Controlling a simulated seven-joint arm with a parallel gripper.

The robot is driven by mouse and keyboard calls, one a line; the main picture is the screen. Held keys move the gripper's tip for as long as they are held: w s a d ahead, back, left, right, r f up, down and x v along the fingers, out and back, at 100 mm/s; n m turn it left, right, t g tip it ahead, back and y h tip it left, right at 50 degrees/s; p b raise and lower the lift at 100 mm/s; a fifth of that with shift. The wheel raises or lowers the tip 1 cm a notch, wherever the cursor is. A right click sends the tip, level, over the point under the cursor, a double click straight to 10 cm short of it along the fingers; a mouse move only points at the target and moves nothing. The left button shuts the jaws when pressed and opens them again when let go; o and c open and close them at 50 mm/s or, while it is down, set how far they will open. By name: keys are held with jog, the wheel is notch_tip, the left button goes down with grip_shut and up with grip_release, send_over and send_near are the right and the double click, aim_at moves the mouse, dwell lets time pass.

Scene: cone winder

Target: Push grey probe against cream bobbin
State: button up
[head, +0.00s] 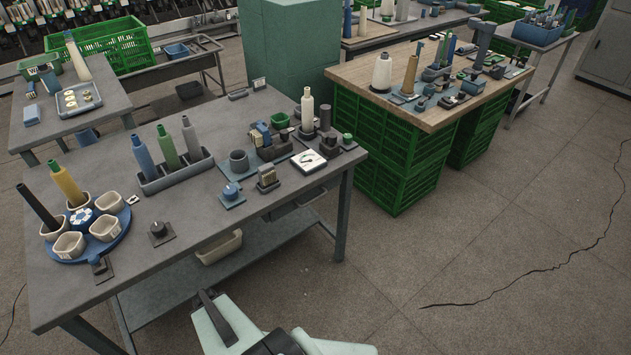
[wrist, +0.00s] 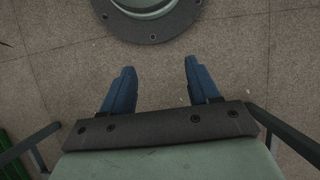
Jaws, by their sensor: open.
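The cream bobbin (head: 307,110) stands upright near the back right of the near grey table in the head view. A dark grey upright piece (head: 325,118) stands close to its right; it may be the grey probe, but it is too small to tell, and so is whether it touches the bobbin. My gripper (wrist: 159,66) is open in the wrist view, its two blue fingers apart with only floor between them. It is away from the bobbin and the grey piece. In the head view only pale parts of my arm show at the bottom, with no clear fingertips.
A white dial (head: 309,161) lies in front of the bobbin. A grey rack (head: 177,178) holds three coloured bobbins. A blue round tray (head: 82,255) with cups is at the left. A wooden-topped table (head: 430,106) on green crates stands behind right. The floor at right is clear.

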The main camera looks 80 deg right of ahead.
jog(key=s+d+r+m+t, duration=0.1)
jog(key=s+d+m, duration=0.1)
jog(key=d, duration=0.3)
jog(key=s+d+r+m+t, duration=0.1)
jog(key=s+d+r+m, duration=0.1)
jog(key=d, duration=0.4)
jog(key=m+t+h, duration=1.1)
jog(key=m+h, duration=0.8)
jog(key=m, duration=1.6)
send_near(330, 135)
jog(key=x, duration=0.3)
jog(key=f+x, duration=0.1)
jog(key=x, duration=0.7)
jog(key=shift+s+d+f, duration=0.2)
jog(key=shift+d, duration=0.2)
